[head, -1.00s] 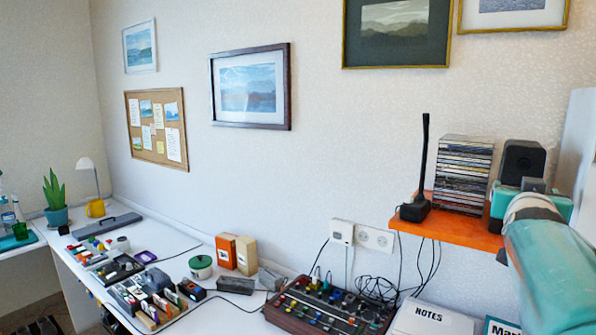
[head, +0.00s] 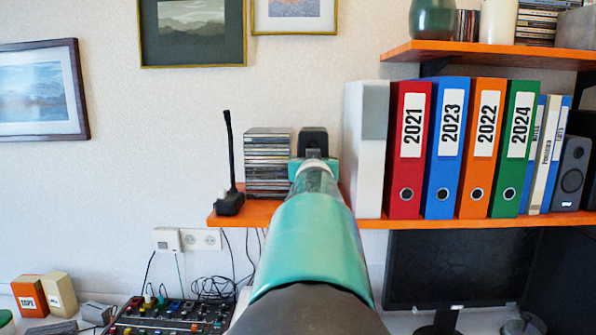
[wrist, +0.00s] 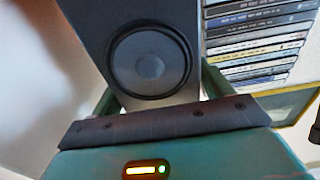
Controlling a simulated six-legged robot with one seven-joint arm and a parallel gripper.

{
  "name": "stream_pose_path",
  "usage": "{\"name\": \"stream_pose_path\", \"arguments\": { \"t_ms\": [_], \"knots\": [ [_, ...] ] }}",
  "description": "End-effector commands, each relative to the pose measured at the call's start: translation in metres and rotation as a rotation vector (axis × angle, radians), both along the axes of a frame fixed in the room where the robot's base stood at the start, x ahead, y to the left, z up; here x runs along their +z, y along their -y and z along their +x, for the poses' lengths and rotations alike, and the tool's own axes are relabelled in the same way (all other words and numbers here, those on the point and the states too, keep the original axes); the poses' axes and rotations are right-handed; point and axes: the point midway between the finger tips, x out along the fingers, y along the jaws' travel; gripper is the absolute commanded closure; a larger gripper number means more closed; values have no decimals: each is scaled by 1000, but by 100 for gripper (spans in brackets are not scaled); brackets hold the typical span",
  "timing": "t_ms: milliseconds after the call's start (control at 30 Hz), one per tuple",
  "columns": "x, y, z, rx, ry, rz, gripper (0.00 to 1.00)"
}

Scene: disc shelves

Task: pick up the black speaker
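The black speaker (head: 313,140) stands at the left end of the orange shelf, just right of a stack of disc cases. My gripper (head: 313,170) is in front of it and hides its lower part. In the wrist view the speaker (wrist: 150,62), with its round cone, fills the upper middle. The green fingers of my gripper (wrist: 160,95) reach along its two sides, one left and one right. Whether they press on it or stand slightly apart cannot be told. No clear lift off the shelf shows.
The disc stack (head: 268,165) is close on the left, with a black upright device (head: 230,195) beyond. A white box (head: 366,150) and several binders (head: 452,148) stand right. Another dark speaker (head: 572,172) is at far right. An upper shelf (head: 480,52) overhangs the right side.

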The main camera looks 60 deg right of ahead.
Motion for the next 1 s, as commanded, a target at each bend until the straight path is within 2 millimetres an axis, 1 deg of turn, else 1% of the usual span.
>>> {"name": "stream_pose_path", "arguments": {
  "t_ms": [100,300,333,400,467,500,567,867,1000],
  "knots": [
    [0,4,1,-1,-1,0,22],
    [0,4,1,0,1,0,22],
    [0,4,1,0,0,0,24],
    [0,4,1,0,0,0,37],
    [0,4,1,0,0,0,49],
    [0,4,1,0,0,0,57],
    [0,4,2,0,0,0,68],
    [3,3,1,1,3,-3,68],
    [8,3,1,1,2,-4,68]
  ]
}}
